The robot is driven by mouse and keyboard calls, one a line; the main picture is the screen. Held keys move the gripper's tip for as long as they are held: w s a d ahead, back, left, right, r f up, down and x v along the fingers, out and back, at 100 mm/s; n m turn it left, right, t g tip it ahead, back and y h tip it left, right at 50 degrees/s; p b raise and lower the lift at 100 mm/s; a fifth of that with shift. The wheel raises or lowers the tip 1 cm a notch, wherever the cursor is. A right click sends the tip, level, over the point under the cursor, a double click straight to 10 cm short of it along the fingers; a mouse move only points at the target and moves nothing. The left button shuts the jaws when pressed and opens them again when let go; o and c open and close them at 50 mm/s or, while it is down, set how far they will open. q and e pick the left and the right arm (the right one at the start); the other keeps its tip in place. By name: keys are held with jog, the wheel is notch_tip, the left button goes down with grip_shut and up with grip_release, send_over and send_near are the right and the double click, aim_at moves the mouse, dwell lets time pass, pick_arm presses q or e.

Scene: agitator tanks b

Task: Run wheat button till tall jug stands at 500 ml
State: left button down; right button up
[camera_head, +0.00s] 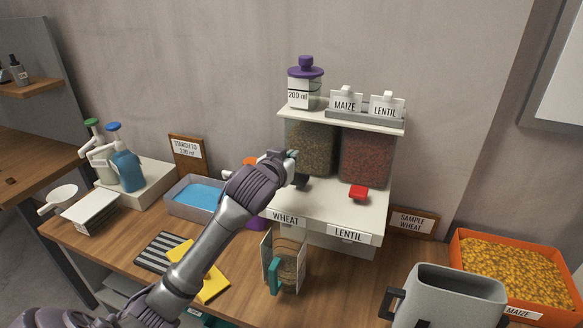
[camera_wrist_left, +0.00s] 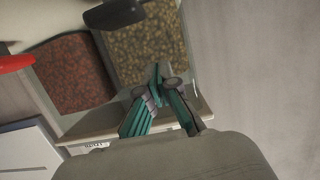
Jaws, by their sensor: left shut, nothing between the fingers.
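A dispenser holds a wheat hopper (camera_head: 312,150) and a lentil hopper (camera_head: 366,158), both with grain in them. A black button (camera_head: 301,182) sits below the wheat hopper, and it also shows in the left wrist view (camera_wrist_left: 115,13). A clear tall jug (camera_head: 289,268) with a teal handle stands under the shelf part labelled WHEAT. It seems to hold some grain; I cannot read its level. My left gripper (camera_head: 290,155) is shut and empty in front of the wheat hopper, above the black button. Its teal fingertips meet in the left wrist view (camera_wrist_left: 158,76). My right gripper is not in view.
A red button (camera_head: 358,193) sits below the lentil hopper. A grey jug (camera_head: 455,292) and an orange maize crate (camera_head: 463,237) stand at right. A blue-filled tray (camera_head: 171,203), striped mat (camera_head: 156,252) and yellow cloth (camera_head: 213,287) lie at left.

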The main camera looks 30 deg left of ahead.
aim_at(300, 180)
pick_arm(q)
jog(key=shift+f, duration=2)
jog(key=shift+w, duration=0.1)
